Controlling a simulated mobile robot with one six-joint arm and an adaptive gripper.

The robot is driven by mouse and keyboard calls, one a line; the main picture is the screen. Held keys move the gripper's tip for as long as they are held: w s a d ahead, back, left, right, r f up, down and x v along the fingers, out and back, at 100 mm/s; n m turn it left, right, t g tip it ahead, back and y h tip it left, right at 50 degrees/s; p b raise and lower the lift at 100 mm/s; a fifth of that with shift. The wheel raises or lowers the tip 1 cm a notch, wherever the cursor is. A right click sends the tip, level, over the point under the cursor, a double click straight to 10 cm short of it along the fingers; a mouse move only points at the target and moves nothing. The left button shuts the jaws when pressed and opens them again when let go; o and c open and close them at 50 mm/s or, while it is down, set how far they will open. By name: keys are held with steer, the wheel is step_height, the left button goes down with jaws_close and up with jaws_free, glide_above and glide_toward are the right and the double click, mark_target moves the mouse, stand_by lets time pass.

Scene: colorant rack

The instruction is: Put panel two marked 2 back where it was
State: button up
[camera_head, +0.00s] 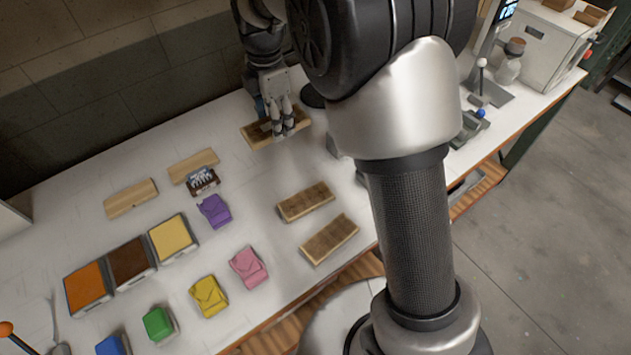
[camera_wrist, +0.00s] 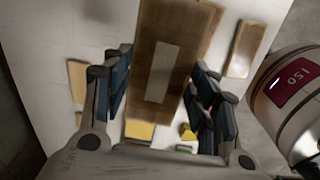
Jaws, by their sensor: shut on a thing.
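A brown wooden panel (camera_head: 258,137) is between the fingers of my gripper (camera_head: 277,122), at the back of the white table. In the wrist view the panel (camera_wrist: 178,45) runs away between the two fingers of the gripper (camera_wrist: 160,80), with a pale strip on its face. I cannot read a 2 on it. The gripper is shut on this panel. I cannot tell whether the panel touches the table. Two lighter panels (camera_head: 131,198) (camera_head: 193,165) lie at the back left. Two darker brown panels (camera_head: 305,202) (camera_head: 330,239) lie nearer the front edge.
Orange (camera_head: 87,288), brown (camera_head: 131,262) and yellow (camera_head: 173,237) trays stand in a row at left. Purple (camera_head: 214,211), pink (camera_head: 248,267), yellow (camera_head: 208,296) and green (camera_head: 159,323) packets lie nearby. A dark item (camera_head: 203,182) is beside a light panel. My arm hides the table's right middle.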

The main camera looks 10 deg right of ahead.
steer(key=shift+w+a, duration=0.1)
steer(key=shift+n, duration=0.3)
steer(key=f+b, duration=0.1)
steer(key=f, duration=0.5)
steer(key=w+f+b, duration=0.1)
steer(key=f+b, duration=0.1)
steer(key=f, duration=0.5)
steer(key=w+f+b, duration=0.1)
steer(key=f+b, duration=0.1)
steer(key=f, duration=0.4)
steer(key=shift+f, duration=0.6)
steer(key=shift+w+f+b, duration=0.15)
steer(key=shift+f+b, duration=0.35)
steer(key=shift+f, duration=0.2)
steer(key=o, duration=1.2)
